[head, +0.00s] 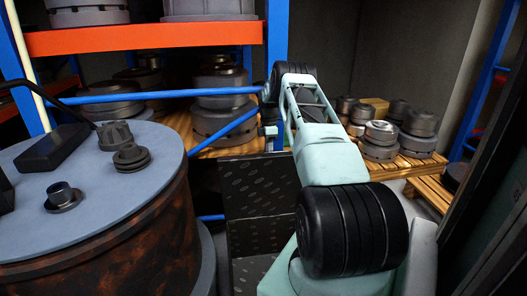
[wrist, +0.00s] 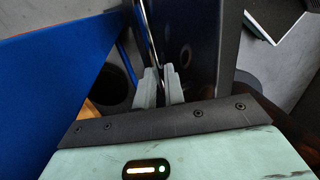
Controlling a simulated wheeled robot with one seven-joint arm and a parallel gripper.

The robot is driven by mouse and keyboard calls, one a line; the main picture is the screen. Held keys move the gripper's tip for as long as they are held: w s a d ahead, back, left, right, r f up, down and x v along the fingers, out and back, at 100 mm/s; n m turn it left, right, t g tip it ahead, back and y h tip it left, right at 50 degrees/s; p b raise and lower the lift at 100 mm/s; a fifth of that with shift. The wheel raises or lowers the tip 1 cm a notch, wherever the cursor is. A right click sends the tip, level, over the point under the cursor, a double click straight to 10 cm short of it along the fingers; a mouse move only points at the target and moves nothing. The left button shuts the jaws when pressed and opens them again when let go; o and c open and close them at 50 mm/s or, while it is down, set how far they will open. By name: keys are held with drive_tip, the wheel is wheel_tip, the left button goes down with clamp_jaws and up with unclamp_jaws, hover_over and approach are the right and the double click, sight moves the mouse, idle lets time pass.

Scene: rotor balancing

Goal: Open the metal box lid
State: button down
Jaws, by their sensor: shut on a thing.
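The dark metal box (head: 262,250) with a diamond-plate pattern stands at the bottom centre of the head view, partly behind my arm. Its lid (head: 258,186) appears as a tilted patterned panel above the box front. In the wrist view my gripper (wrist: 160,82) has its two pale fingers close together. They are shut at a thin edge of a dark panel that looks like the lid (wrist: 203,40). The exact contact is hard to see. In the head view my gripper is mostly hidden behind the arm.
A round drum table (head: 90,165) with small rotor parts and a black block stands close on the left. A shelf with an orange beam (head: 150,38) and blue posts is behind. Wooden pallets with metal rotors (head: 380,140) stand at back right.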

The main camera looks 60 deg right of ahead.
drive_tip(key=shift+s+f, duration=0.15)
drive_tip(key=shift+f, duration=0.35)
drive_tip(key=c, duration=1.5)
unclamp_jaws()
drive_tip(key=shift+r, duration=0.1)
wheel_tip(320, 180, up, 10)
drive_tip(key=shift+p, duration=0.35)
